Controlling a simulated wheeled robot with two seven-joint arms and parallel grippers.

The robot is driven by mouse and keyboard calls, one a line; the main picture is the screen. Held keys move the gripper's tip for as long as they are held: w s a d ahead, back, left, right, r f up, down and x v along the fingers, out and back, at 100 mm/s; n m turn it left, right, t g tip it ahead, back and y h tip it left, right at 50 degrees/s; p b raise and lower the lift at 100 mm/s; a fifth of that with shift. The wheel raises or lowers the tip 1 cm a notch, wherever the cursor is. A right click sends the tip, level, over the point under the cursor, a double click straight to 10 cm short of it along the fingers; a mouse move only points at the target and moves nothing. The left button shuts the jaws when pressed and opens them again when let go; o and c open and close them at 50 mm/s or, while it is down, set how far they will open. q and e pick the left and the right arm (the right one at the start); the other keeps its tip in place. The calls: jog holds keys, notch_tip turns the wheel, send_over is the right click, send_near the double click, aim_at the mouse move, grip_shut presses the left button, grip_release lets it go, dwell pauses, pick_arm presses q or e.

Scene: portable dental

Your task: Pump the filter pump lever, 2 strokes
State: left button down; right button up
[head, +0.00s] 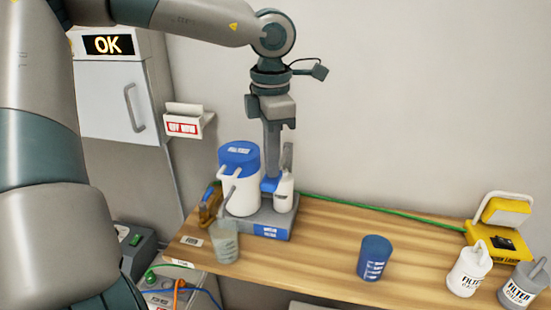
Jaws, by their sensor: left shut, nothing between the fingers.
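The filter unit has a white canister (241,196) with a blue lid, on a grey and blue base (270,230) on the wooden counter. A smaller white cylinder (284,198) stands on the right of the base, with a grey upright piece (287,158) above it. A blue piece (269,185) shows beside this cylinder; I cannot tell which part is the lever. My left gripper (271,174) points down, shut and empty, just above the blue piece. Whether it touches is unclear. My right gripper is out of view.
A clear cup (225,243) stands in front of the canister. A blue container (374,258), white bottle (469,271), grey bottle (522,285) and yellow lamp (499,226) stand to the right. A green hose (376,208) runs behind. The mid-right counter is mostly clear.

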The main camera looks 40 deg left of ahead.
pick_arm(q)
jog(key=shift+r+p, duration=0.7)
jog(key=shift+r, duration=0.95)
jog(key=shift+r, duration=0.1)
jog(key=shift+r+p, duration=1.3)
jog(key=shift+r, duration=1.1)
